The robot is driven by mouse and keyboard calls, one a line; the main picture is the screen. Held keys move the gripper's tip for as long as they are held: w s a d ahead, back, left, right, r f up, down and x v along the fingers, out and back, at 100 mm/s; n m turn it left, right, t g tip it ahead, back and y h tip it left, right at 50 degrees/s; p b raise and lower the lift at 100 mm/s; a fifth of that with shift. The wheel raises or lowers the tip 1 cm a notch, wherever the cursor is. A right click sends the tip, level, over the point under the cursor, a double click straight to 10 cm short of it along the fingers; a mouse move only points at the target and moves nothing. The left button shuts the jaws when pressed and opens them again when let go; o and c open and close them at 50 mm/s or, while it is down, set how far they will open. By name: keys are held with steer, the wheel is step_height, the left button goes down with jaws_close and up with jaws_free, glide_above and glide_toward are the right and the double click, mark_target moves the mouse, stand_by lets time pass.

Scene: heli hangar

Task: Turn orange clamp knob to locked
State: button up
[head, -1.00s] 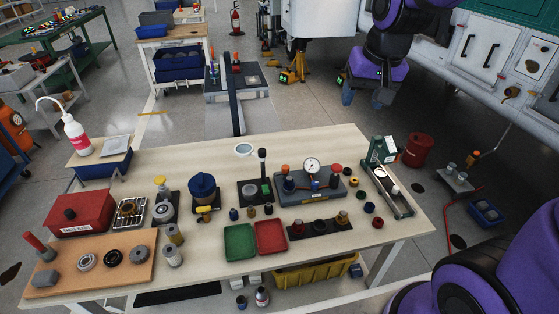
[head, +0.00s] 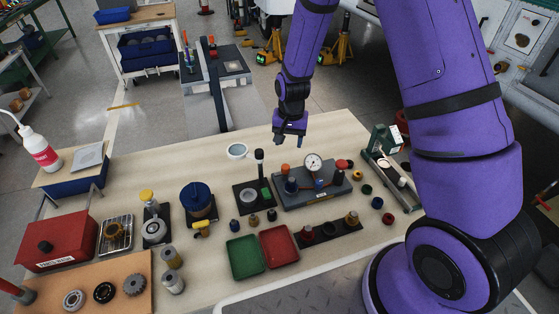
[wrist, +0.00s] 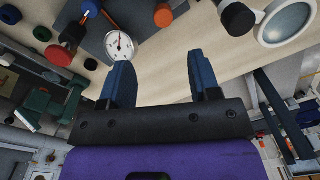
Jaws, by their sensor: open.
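The orange clamp knob (head: 285,168) stands on the left part of a grey gauge fixture (head: 318,198) on the bench. It also shows near the top of the wrist view (wrist: 163,16). A round white gauge (head: 313,162) and a red knob (head: 341,164) are on the same fixture, to its right. My gripper (head: 289,139) is above the far side of the bench, behind the fixture, apart from the knob. Its two blue fingers (wrist: 160,88) are spread with nothing between them. I cannot tell the knob's turned position.
Green (head: 245,255) and red (head: 278,246) trays sit in front. The bench's far strip is mostly clear.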

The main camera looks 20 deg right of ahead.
mark_target(285, 167)
steer(key=f, duration=1.2)
steer(key=shift+w+a+f, duration=0.1)
steer(key=shift+w+a, duration=0.15)
steer(key=shift+w, duration=0.05)
steer(key=c, duration=0.9)
